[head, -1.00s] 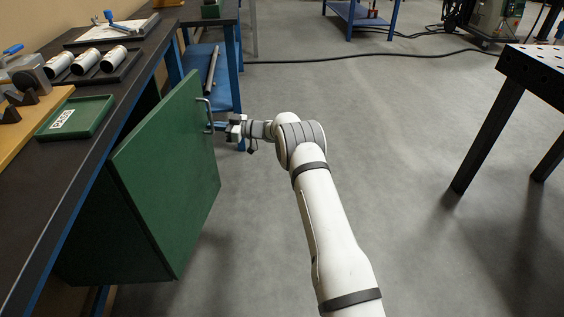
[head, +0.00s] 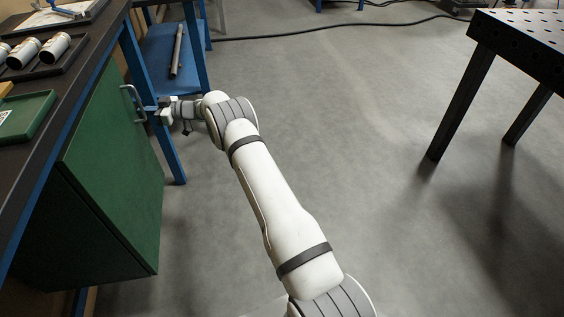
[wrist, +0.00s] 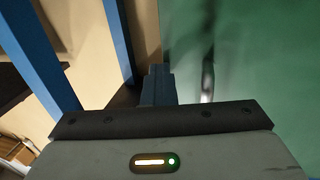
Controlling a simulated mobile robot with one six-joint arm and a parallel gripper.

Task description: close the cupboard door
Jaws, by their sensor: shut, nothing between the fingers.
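The green cupboard door (head: 110,180) hangs under the workbench at the left in the head view. Its top edge runs nearly parallel to the bench edge; I cannot tell whether it is fully shut. The metal handle (head: 133,103) is near its far edge. My gripper (head: 160,114) is shut and empty, close by the handle. In the wrist view, the shut fingers (wrist: 158,85) are near the edge of the green door (wrist: 265,60), with the handle (wrist: 208,75) just right of them. I cannot tell whether they touch the door.
The dark workbench (head: 88,92) runs along the left, with a green tray (head: 35,112) on top. A blue frame leg (head: 170,150) stands just beyond the door. A black perforated table (head: 525,45) stands at right. The grey floor between is clear.

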